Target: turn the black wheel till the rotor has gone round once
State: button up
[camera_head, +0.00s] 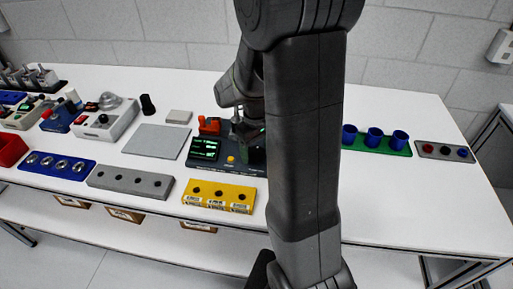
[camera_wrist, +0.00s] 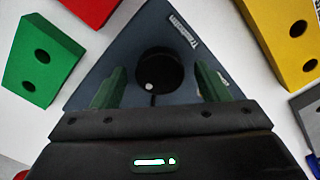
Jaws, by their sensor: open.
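The black wheel (camera_wrist: 160,72) sits on a dark blue-grey panel (camera_wrist: 105,70) in the wrist view. It has a pale dot on its lower left face. My gripper (camera_wrist: 158,86) is open, with one green finger on each side of the wheel and a visible gap on both sides. In the head view a dark unit (camera_head: 226,166) with lit green displays and a yellow button stands on the table. My gripper (camera_head: 243,130) is over its right part, partly hidden by my arm. I cannot make out the rotor.
A yellow block (camera_head: 218,194) with several holes lies in front of the unit. A grey holed block (camera_head: 130,182) and a flat grey plate (camera_head: 157,141) lie to its left. Blue cups (camera_head: 373,138) stand on a green base at right. The table's right front is clear.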

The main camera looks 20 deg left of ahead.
jog(key=c, duration=1)
jog(key=shift+m, duration=0.3)
jog(key=m, duration=1)
jog(key=shift+m+b, duration=0.3)
jog(key=shift+b, duration=0.05)
jog(key=m, duration=1)
jog(key=shift+m, duration=0.3)
